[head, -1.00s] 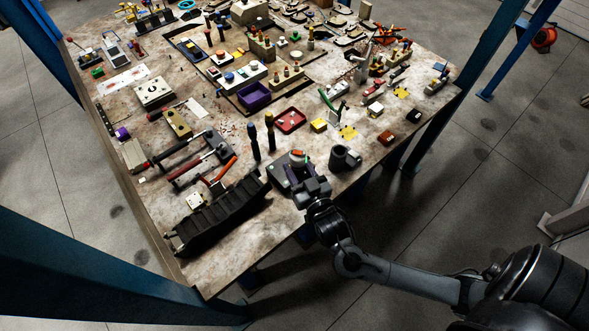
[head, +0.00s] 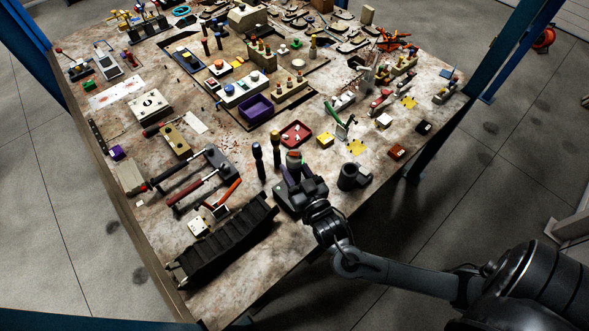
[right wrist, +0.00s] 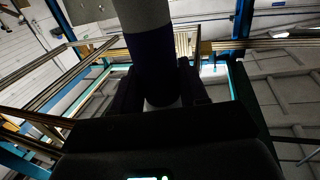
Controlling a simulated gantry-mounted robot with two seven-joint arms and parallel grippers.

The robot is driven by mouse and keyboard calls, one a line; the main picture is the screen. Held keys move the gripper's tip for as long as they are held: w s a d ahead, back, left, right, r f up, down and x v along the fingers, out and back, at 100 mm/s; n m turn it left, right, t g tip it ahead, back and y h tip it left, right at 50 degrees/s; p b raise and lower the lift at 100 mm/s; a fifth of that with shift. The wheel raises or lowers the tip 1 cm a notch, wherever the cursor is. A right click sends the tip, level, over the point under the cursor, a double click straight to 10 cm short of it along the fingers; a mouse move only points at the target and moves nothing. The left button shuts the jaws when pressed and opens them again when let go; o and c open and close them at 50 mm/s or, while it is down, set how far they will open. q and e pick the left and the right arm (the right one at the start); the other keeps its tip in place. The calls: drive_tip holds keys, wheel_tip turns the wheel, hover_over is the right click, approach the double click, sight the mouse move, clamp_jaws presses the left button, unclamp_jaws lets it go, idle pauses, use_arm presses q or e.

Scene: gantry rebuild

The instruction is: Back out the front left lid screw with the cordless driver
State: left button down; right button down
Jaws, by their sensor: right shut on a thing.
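My right gripper (head: 296,178) is near the front edge of the bench, shut on an upright tool that I take to be the cordless driver (head: 293,158). Its top shows grey with a reddish patch. In the right wrist view the driver (right wrist: 150,62) is a thick cylinder, grey above and dark blue below, between the fingers. A dark block (head: 286,197) is just below the gripper; I cannot tell whether the driver touches it. A pale box with dark spots on top (head: 152,104) lies at the left. No lid screw can be made out. My left gripper is not in view.
Two upright screwdrivers (head: 258,162) stand just left of the gripper. A dark grey cup-like holder (head: 349,177) is close on its right. A long black ribbed tray (head: 225,240) lies front left. A red tray (head: 296,134) and purple bin (head: 257,107) are behind. Bare bench shows front left.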

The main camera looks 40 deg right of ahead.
sight(297, 184)
drive_tip(key=shift+f, duration=0.35)
drive_tip(key=shift+w, duration=0.1)
idle(0.4)
drive_tip(key=shift+f, duration=0.1)
idle(0.5)
drive_tip(key=shift+f+b, duration=0.65)
drive_tip(key=shift+f, duration=0.75)
drive_tip(key=shift+f+b, duration=0.4)
drive_tip(key=shift+f, duration=0.55)
idle(0.5)
